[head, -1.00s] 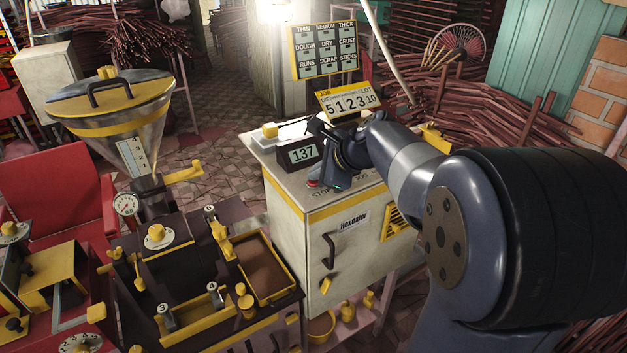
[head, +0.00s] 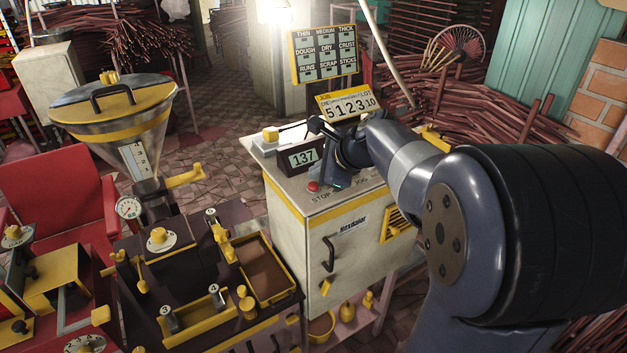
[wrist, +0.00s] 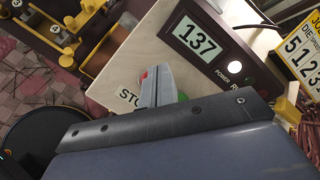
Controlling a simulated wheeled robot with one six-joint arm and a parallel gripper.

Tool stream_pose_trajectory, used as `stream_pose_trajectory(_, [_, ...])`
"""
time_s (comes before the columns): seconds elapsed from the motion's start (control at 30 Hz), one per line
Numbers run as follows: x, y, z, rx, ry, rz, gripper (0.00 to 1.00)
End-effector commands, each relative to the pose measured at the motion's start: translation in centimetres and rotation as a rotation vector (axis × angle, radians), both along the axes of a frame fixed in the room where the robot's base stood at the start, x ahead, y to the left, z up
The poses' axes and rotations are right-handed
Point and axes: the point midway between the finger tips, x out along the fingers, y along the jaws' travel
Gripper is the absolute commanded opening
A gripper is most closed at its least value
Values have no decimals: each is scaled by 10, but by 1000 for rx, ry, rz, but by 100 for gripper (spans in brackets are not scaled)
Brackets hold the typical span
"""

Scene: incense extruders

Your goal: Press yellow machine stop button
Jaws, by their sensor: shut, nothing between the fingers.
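The red stop button (head: 313,186) sits on the grey top of the yellow-trimmed cabinet (head: 290,225), beside the printed STOP label. My gripper (head: 337,185) is shut and empty, pointing down just right of the button, with a small gap between them in the head view. In the wrist view, the shut fingers (wrist: 158,70) partly cover the red button (wrist: 144,76), so contact cannot be told there. A green button (wrist: 182,97) is partly hidden behind the fingers. The display (head: 303,156) reads 137, also in the wrist view (wrist: 198,37).
A yellow counter board (head: 348,103) stands behind my gripper. Bundled sticks lie behind at right.

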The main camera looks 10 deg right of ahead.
Motion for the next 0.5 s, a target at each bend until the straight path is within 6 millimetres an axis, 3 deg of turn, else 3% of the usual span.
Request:
stream_pose_trajectory(0.27, [0, 0, 1, 0, -1, -1, 0])
stream_pose_trajectory(0.5, [0, 0, 23, -1, -1, 0, 0])
